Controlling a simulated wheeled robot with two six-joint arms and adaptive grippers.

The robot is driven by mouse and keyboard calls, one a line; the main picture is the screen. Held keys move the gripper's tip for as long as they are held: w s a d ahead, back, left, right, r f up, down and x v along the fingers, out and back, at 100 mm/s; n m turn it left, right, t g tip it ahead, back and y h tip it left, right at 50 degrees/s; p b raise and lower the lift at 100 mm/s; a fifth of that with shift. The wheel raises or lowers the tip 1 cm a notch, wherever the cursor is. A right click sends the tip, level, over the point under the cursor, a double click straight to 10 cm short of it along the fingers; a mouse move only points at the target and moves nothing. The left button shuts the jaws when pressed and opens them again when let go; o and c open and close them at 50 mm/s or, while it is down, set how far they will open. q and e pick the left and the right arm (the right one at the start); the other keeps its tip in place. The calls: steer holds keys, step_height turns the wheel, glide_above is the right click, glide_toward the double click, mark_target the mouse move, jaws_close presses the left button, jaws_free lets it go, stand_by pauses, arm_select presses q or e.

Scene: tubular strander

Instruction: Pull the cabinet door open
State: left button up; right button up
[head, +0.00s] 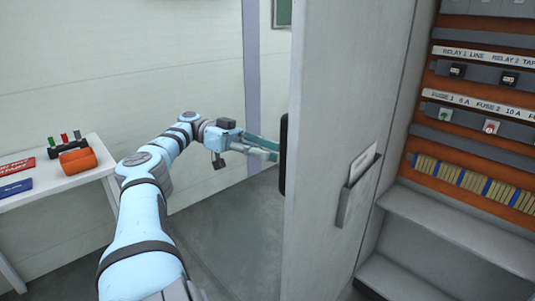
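The grey cabinet door (345,110) stands swung open in the middle of the head view, with its inner face and a document pocket (357,188) turned towards me. A black handle (283,155) shows at the door's left edge, on the outer side. My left gripper (270,148) reaches from the left to the handle, its teal fingers beside it. The fingertips are partly hidden at the handle, so I cannot tell whether they grip it. My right gripper is not in view.
The open cabinet interior (480,130) on the right holds relays, fuses and a terminal row above a grey ledge (460,232). A white table (60,185) at the left carries an orange case (78,160) and small items. Floor between table and door is clear.

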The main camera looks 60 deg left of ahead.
arm_select(q)
step_height(320, 180, up, 8)
steer(key=d+h, duration=0.1)
steer(key=shift+w+f, duration=0.15)
steer(key=shift+w, duration=0.15)
steer(key=shift+d, duration=0.15)
